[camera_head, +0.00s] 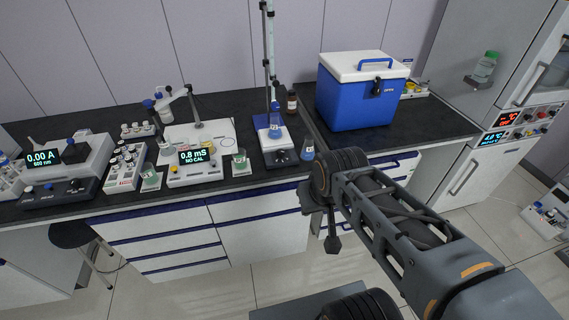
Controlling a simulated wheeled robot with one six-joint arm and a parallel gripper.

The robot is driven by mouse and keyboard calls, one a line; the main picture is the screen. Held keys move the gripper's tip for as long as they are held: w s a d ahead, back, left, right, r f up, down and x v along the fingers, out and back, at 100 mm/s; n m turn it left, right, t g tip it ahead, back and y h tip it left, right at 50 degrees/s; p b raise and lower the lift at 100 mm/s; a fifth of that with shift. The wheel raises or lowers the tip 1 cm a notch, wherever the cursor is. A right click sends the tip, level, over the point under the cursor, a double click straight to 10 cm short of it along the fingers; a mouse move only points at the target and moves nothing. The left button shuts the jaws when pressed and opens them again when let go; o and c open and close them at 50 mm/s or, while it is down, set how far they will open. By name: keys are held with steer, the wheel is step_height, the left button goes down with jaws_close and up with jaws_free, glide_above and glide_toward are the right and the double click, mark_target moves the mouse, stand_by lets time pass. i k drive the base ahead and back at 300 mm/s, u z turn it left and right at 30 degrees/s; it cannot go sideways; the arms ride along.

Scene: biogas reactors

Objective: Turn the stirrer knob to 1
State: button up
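The stirrer (263,141) stands near the front edge of the dark bench, with a white top and a dark front. A round knob (282,157) shows on its front, too small for me to read its setting. My gripper (334,243) hangs in front of the bench, to the right of and lower in the picture than the stirrer, apart from the knob. I cannot tell whether its fingers are open.
A beaker (240,161) and a meter reading 0.8 mS (197,155) stand to the left. A blue cooler (358,97) stands on the right bench.

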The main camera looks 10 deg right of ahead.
mark_target(280, 152)
steer(key=u, duration=1.1)
steer(key=i, duration=0.9)
steer(key=z, duration=1.35)
